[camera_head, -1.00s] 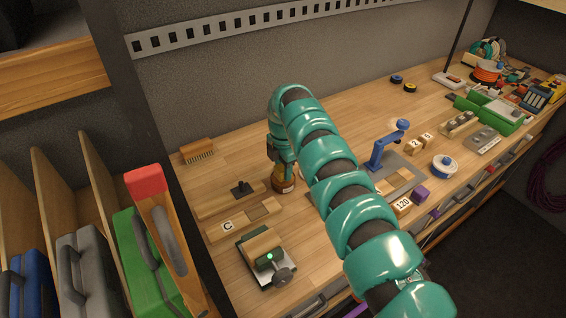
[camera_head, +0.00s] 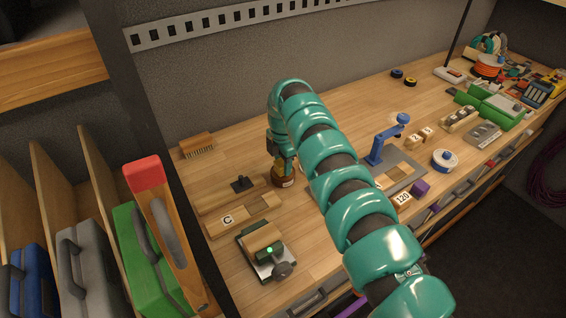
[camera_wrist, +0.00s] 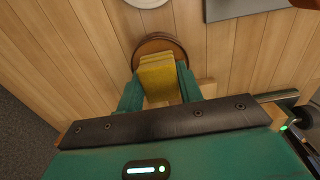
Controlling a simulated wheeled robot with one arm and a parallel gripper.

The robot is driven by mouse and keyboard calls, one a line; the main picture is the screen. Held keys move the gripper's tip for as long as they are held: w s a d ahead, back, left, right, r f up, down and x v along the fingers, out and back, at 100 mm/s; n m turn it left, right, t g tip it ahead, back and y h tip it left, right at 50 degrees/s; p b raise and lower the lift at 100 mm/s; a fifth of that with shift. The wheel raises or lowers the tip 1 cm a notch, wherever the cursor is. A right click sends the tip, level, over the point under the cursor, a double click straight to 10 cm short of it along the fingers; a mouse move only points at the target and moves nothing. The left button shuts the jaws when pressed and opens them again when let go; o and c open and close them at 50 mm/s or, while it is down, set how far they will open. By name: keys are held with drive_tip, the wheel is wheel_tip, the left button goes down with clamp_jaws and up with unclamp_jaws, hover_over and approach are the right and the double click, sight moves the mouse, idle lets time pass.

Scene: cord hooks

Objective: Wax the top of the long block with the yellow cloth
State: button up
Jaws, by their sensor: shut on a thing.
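My gripper (camera_wrist: 160,88) is shut on the folded yellow cloth (camera_wrist: 158,72). The cloth's lower end is over the round brown tin (camera_wrist: 183,52), overlapping its opening; whether it touches the inside is unclear. In the head view the tin (camera_head: 284,181) stands on the bench directly below my gripper, and my arm hides part of the area behind it. Left of the tin, a long wooden block (camera_head: 228,220) marked "C" lies flat, with lighter and darker sections on top. Another long wooden strip (camera_head: 213,199) lies behind it, near a black knobbed piece (camera_head: 241,184).
A brush (camera_head: 197,146) lies at the back left. A device with a green light (camera_head: 264,251) sits at the front left edge. A blue stand (camera_head: 386,143), numbered blocks (camera_head: 402,198) and a white-and-blue roll (camera_head: 445,160) are on the right.

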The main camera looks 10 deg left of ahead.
drive_tip(key=shift+f+b, duration=0.35)
drive_tip(key=shift+f, duration=0.05)
drive_tip(key=shift+s+f+b, duration=0.15)
drive_tip(key=shift+b, duration=0.35)
idle(2.5)
drive_tip(key=shift+r, duration=2.1)
drive_tip(key=shift+r+p, duration=0.5)
drive_tip(key=shift+r, duration=1.05)
